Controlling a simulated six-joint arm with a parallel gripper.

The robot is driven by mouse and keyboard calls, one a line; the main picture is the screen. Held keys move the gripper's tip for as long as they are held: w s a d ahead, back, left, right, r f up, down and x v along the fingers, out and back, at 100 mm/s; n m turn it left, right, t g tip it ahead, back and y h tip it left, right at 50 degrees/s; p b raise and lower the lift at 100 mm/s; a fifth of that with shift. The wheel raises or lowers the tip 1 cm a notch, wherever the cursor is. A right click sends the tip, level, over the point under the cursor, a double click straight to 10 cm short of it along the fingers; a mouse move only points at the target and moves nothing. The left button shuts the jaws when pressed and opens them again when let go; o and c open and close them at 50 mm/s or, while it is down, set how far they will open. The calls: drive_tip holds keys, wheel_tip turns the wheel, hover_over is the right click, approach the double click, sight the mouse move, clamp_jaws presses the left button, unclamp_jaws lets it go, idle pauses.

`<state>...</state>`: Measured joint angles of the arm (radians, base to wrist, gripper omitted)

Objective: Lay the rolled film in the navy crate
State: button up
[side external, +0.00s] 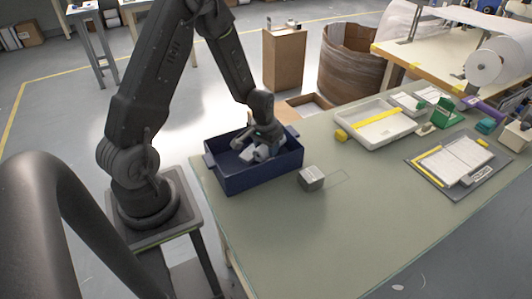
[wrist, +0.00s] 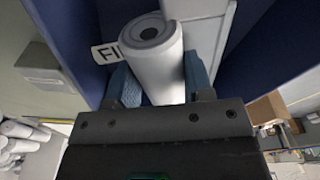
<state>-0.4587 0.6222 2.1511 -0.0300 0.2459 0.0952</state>
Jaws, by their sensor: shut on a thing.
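The navy crate (side external: 255,173) stands at the near-left end of the green table; its blue walls surround the wrist view (wrist: 265,45). My gripper (side external: 262,144) reaches down inside the crate. In the wrist view my gripper (wrist: 160,82) has its two blue fingers shut on the rolled film (wrist: 155,62), a white roll with a dark core, one finger on each side. In the side view the roll (side external: 264,153) is partly hidden by the gripper. I cannot tell whether it touches the crate floor.
A pale box-like thing (wrist: 203,30) lies in the crate beside the roll, and a label reading "FI" (wrist: 105,53) shows behind it. A grey box (side external: 311,178) stands just right of the crate. A white tray (side external: 368,127) is further back. The table's front middle is clear.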

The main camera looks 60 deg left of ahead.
drive_tip(key=shift+f, duration=1.35)
drive_tip(key=shift+f, duration=0.15)
drive_tip(key=o, duration=1.1)
